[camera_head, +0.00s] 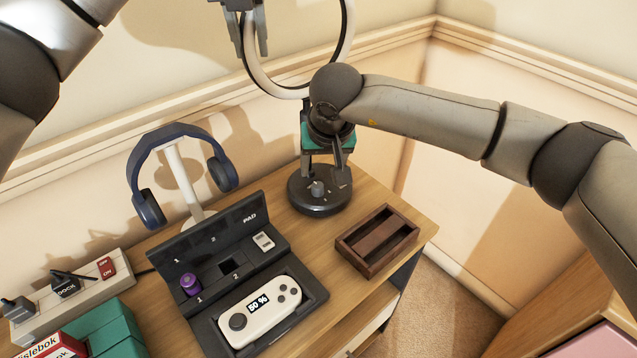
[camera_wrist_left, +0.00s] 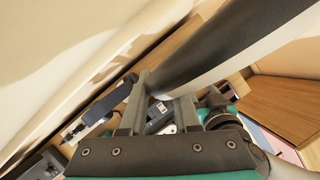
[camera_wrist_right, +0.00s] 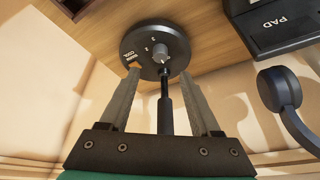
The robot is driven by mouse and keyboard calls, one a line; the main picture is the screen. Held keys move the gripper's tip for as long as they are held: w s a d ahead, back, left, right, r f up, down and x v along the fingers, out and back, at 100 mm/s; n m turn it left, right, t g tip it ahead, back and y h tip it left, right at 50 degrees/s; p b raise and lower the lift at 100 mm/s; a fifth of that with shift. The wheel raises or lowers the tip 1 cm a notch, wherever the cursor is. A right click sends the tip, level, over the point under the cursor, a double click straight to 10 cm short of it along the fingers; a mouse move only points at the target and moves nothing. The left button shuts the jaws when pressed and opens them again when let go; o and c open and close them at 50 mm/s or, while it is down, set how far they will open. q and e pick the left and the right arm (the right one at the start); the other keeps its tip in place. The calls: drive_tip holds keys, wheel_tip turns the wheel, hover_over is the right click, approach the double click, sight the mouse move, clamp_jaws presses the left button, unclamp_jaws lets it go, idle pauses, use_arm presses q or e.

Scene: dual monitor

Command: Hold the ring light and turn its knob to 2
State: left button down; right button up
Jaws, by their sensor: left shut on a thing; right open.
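The ring light stands on the desk, with its white and black ring (camera_head: 262,80) at the top and a round dark base (camera_head: 330,205) below. My left gripper (camera_head: 252,38) is shut on the ring; the ring also crosses the left wrist view (camera_wrist_left: 225,62). The grey knob (camera_head: 318,187) is on top of the base and shows in the right wrist view (camera_wrist_right: 160,53). Its marks are too small to read surely. My right gripper (camera_wrist_right: 160,75) is open, pointing down just above the knob, apart from it. The pole (camera_wrist_right: 165,110) shows between its fingers. My right arm hides part of the pole.
A dark wooden tray (camera_head: 377,240) sits right of the base. A black pad dock (camera_head: 225,265) with a white controller (camera_head: 262,310) and purple knob (camera_head: 190,284) is to the left. Blue headphones (camera_head: 150,208) hang on a stand behind it. The desk edge is beyond the tray.

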sight(318, 186)
drive_tip(key=x, duration=0.8)
drive_tip(key=shift+w+a+f, duration=0.1)
drive_tip(key=shift+w+f, duration=0.05)
drive_tip(key=shift+f, duration=0.25)
clamp_jaws()
